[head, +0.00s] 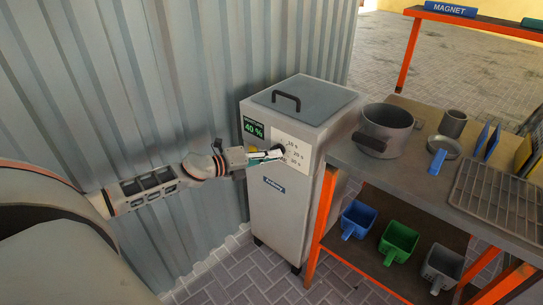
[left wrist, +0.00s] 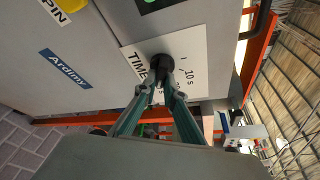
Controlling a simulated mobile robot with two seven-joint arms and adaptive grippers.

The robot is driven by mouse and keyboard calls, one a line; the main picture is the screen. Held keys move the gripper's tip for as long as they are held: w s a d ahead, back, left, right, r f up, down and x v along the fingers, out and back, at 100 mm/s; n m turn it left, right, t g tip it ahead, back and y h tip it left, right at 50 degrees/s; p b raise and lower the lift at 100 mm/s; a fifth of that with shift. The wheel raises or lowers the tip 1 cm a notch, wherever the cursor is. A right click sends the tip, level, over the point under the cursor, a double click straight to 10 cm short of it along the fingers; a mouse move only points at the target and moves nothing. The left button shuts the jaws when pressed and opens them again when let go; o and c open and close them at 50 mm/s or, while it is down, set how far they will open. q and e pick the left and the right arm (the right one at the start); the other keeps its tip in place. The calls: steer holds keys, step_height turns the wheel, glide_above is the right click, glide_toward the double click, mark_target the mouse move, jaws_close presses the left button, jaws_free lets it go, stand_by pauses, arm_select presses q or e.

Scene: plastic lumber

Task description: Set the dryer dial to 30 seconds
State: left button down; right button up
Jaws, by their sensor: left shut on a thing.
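The dryer (head: 277,205) is a tall grey cabinet with a handled lid, standing against the corrugated wall. Its front has a white dial plate (head: 302,148) marked 10 s, 20 s and, less clearly, 30 s. My left gripper (head: 277,154) reaches in from the left to the plate. In the left wrist view its fingers (left wrist: 161,83) are shut on the black dial knob (left wrist: 161,62). The gripper hides much of the knob in the head view, and I cannot tell which mark it points to. The right gripper is not in view.
A green display (head: 253,128) reading 40 % is above the plate. An orange-framed bench (head: 345,158) with a pot (head: 386,130) stands close at the dryer's right. Blue, green and grey scoops sit on its lower shelf. The corrugated wall (head: 190,80) is close behind my left arm.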

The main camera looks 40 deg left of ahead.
arm_select(q)
steer(key=c, duration=2.1)
jaws_free()
steer(key=shift+c, duration=0.2)
steer(key=v, duration=1.2)
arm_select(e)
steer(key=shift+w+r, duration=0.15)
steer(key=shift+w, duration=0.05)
arm_select(q)
steer(key=s+d+f+n+g+y+p, duration=0.1)
steer(key=s+d+f+n+p, duration=0.1)
steer(key=s+d+f+n, duration=0.3)
steer(key=s+d+f+n+g+y+p, duration=0.1)
steer(key=s+d+f+n+p, duration=0.2)
steer(key=s+d+f+n, duration=0.3)
steer(key=s+d+f+n+g+y+p, duration=0.1)
steer(key=s+d+f+n, duration=0.5)
steer(key=s+d+n, duration=0.6)
steer(key=d+n+g+p, duration=0.1)
steer(key=d+p, duration=0.1)
steer(key=d, duration=0.2)
steer(key=shift+s+d+y, duration=0.15)
steer(key=shift+d+y, duration=0.15)
steer(key=shift+y, duration=0.1)
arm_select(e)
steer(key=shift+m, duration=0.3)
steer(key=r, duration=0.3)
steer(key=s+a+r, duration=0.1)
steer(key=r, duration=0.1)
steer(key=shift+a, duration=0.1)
